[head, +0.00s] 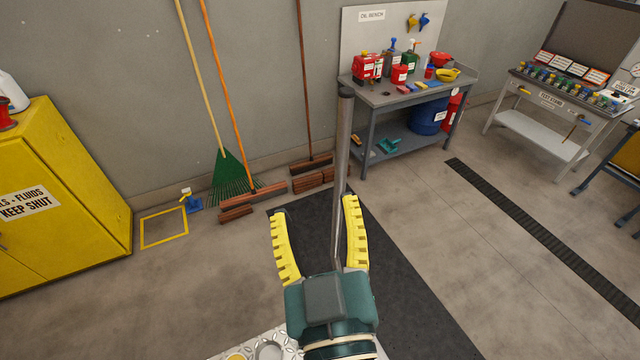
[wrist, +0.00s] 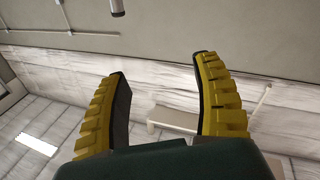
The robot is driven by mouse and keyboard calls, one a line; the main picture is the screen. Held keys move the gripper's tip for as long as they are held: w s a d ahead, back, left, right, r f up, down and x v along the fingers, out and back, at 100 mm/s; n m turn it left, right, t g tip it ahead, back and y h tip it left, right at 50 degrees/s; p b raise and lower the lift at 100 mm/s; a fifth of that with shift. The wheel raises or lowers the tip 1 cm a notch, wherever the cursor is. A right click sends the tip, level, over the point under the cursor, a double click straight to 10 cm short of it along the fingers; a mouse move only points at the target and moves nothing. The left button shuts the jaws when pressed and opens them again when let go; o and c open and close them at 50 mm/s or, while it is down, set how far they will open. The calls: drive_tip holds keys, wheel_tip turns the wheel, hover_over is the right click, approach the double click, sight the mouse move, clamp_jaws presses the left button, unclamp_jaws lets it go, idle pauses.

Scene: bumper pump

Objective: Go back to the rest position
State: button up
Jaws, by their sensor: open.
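My gripper (head: 315,208) is in the lower middle of the head view, with its two yellow ribbed fingers spread wide. In the wrist view my gripper (wrist: 160,66) is also open, with nothing between its fingers. A grey metal post (head: 341,170) with a dark top shows between the fingers and the right finger's side in the head view. I cannot tell its depth or whether it touches the gripper. In the wrist view, the end of a grey rod (wrist: 117,6) shows at the top, apart from the fingertips.
A yellow cabinet (head: 60,190) stands left. A small blue item (head: 191,202) sits by a yellow floor square (head: 164,228). A green rake (head: 224,178) and brooms lean on the wall. The oil bench (head: 400,100) and another workbench (head: 550,100) stand right. The floor ahead is open.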

drive_tip(key=s+d+r+m+t+h, duration=0.2)
drive_tip(key=d+r, duration=0.3)
drive_tip(key=r, duration=0.3)
drive_tip(key=shift+s+d+r+m+t, duration=0.25)
drive_tip(key=shift+s+r+m+t, duration=0.15)
drive_tip(key=shift+s+m+t, duration=0.35)
wheel_tip(320, 180, up, 6)
drive_tip(key=p, duration=0.6)
drive_tip(key=shift+m, duration=0.25)
